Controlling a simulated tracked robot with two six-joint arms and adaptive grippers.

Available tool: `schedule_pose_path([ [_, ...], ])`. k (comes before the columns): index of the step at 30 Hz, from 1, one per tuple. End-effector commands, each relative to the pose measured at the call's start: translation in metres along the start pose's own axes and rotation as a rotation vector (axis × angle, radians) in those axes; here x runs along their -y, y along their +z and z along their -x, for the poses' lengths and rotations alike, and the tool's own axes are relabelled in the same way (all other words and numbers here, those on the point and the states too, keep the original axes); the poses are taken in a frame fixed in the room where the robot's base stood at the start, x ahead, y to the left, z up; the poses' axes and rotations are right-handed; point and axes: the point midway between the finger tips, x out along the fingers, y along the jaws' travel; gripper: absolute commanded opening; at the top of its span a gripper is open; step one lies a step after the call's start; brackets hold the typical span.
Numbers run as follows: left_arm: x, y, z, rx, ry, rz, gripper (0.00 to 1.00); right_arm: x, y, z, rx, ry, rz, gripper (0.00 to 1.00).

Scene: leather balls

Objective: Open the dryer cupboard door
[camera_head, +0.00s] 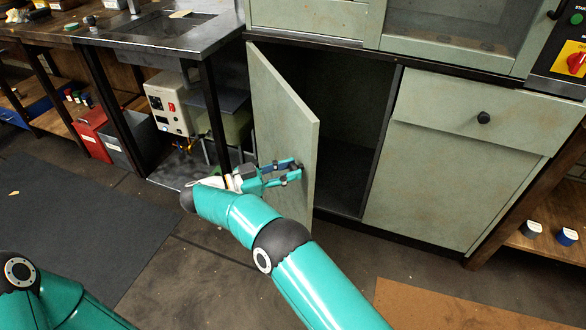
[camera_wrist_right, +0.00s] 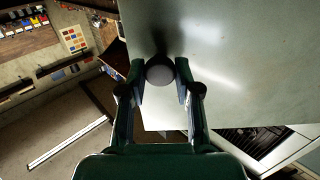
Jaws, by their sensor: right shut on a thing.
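The dryer cupboard door (camera_head: 283,122) is a pale green panel, swung open on its left side, with the dark cupboard inside (camera_head: 345,130) showing behind it. My right gripper (camera_head: 296,172) is at the door's face near its free edge. In the right wrist view, my right gripper (camera_wrist_right: 160,88) has its two fingers on either side of a round dark knob (camera_wrist_right: 160,70) on the door (camera_wrist_right: 235,65) and is shut on it. My left gripper is not in view; only part of my left arm shows at the lower left.
A closed cupboard front with a round black knob (camera_head: 483,118) stands right of the opening. A metal bench (camera_head: 190,35) with a control box (camera_head: 170,106) below it is on the left. A red bin (camera_head: 90,128) sits farther left. The floor before the door is mostly clear.

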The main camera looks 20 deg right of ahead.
Motion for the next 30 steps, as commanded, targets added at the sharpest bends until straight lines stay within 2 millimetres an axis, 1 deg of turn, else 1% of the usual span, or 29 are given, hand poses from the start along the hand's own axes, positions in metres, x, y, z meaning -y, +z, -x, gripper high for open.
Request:
schedule_pose_path([
  [9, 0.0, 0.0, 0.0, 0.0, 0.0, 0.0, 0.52, -0.002, 0.002, -0.001, 0.001, 0.006, 0.004, 0.0],
  [10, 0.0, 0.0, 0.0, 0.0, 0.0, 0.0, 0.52, -0.002, 0.002, -0.001, 0.001, 0.006, 0.004, 0.37],
  [13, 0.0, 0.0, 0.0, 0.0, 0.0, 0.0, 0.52, -0.001, 0.001, -0.002, 0.001, 0.006, 0.004, 0.54],
  [14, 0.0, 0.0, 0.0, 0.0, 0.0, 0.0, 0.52, -0.001, 0.001, -0.002, 0.001, 0.006, 0.003, 0.56],
  [20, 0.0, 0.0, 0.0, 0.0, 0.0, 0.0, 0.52, -0.001, 0.001, -0.002, 0.001, 0.004, 0.002, 0.56],
  [25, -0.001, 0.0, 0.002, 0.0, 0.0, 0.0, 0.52, -0.001, -0.003, -0.001, -0.008, -0.008, -0.006, 0.3],
  [30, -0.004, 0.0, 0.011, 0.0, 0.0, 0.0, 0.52, 0.001, -0.018, 0.003, -0.052, -0.07, -0.057, 0.01],
])
